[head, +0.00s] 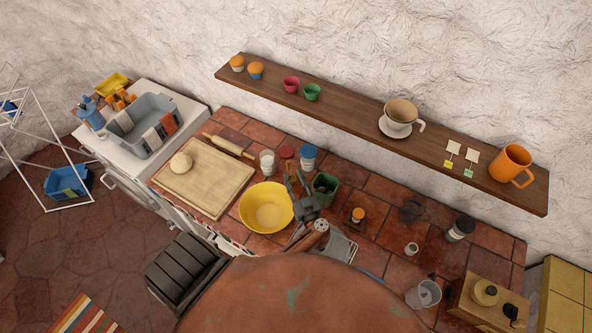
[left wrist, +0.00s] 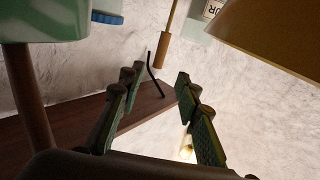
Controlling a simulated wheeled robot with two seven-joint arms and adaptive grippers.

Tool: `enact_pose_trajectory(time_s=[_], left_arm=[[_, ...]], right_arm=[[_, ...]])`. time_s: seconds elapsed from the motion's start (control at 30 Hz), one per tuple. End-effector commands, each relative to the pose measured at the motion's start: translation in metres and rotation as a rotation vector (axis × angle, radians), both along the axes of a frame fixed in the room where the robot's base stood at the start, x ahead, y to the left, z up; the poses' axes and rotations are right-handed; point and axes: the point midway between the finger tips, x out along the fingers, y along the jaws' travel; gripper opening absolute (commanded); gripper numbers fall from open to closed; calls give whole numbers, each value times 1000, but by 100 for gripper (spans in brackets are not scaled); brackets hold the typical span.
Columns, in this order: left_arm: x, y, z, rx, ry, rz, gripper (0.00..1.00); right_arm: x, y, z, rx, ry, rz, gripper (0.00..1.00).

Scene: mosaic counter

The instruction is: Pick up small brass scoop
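No scoop bowl shows clearly. In the left wrist view, a thin brass-coloured rod with a wooden handle end (left wrist: 163,50) shows beyond and between my fingertips; I cannot tell if it is the brass scoop. My left gripper (left wrist: 155,92) is open, with nothing between its pads. In the head view, my left gripper (head: 305,208) is over the counter, between the yellow bowl (head: 251,212) and the dark green pot (head: 333,181). It partly hides thin utensils (head: 289,182) there. My right gripper is not in view.
A blue-lidded jar (head: 308,155) and a glass (head: 267,160) stand behind the bowl. A cutting board (head: 218,190) with dough lies left. A wall shelf (head: 345,118) runs above the counter. Tiles (head: 385,238) to the right are partly clear.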

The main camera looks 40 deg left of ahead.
Motion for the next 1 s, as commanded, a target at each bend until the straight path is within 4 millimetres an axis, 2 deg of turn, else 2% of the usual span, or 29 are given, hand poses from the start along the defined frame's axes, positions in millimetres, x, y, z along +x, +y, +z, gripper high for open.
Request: enact_pose_trajectory(time_s=[0.3,0.7,1.0], left_arm=[[15,22,2,4,1,-1,31],[41,64,1,1,0,2,31],[42,66,0,0,0,3,30]], right_arm=[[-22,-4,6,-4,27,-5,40],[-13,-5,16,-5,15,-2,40],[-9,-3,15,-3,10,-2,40]])
